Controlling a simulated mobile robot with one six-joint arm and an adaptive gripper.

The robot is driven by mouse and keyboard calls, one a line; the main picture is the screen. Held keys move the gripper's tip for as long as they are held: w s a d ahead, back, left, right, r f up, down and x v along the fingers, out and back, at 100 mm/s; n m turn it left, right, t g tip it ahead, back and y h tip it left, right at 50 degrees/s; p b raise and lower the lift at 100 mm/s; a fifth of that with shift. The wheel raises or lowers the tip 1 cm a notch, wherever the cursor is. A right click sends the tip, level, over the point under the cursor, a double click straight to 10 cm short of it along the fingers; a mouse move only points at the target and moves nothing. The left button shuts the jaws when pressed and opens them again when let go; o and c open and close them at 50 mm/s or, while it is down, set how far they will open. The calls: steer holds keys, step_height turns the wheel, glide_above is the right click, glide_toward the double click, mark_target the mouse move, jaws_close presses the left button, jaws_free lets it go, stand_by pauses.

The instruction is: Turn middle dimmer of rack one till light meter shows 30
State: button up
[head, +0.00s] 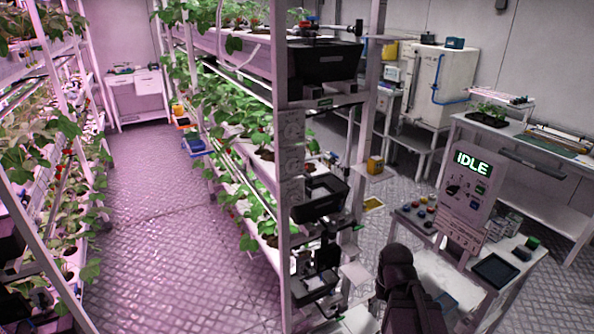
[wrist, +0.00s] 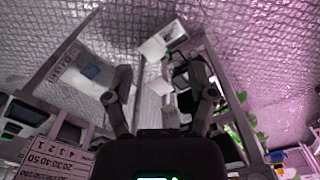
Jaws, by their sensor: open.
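A rack (head: 283,200) with green plants on several tiers stands in the middle of the head view. Its end post carries a stack of pale square plates (head: 291,158) that may be the dimmers; their knobs and settings are too small to read. I cannot pick out the light meter or any reading for certain. A small yellow box (head: 375,165) sits on a ledge beside the rack end. In the wrist view my gripper (wrist: 162,105) is open, with its two dark fingers apart and nothing between them. My dark arm shows at the bottom of the head view.
A sign reading IDLE (head: 473,165) stands over a workbench with coloured buttons and a black tray (head: 495,270). Black bins (head: 319,198) sit at the rack's end. Another plant rack (head: 40,190) is at left. The aisle floor (head: 170,230) between the racks is clear.

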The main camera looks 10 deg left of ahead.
steer(key=w+a+r+m+t+y, duration=0.25)
steer(key=w+a+m+y, duration=0.2)
steer(key=w+a, duration=0.45)
steer(key=m+t+y+b, duration=0.1)
steer(key=m+t+y, duration=0.5)
steer(key=m+t, duration=1.4)
glide_toward(295, 169)
steer(key=s+d+r+m+g, duration=0.4)
steer(key=r+m+g, duration=0.1)
steer(key=m+g, duration=0.1)
steer(key=shift+s+d+r+g, duration=0.2)
steer(key=shift+d+r+g, duration=0.2)
steer(key=shift+g, duration=0.35)
steer(key=shift+w+a+m, duration=0.1)
steer(key=shift+w+m, duration=0.05)
steer(key=shift+m, duration=0.1)
steer(key=x, duration=1.3)
steer(key=shift+w+a+f, duration=0.1)
steer(key=shift+w+f, duration=0.15)
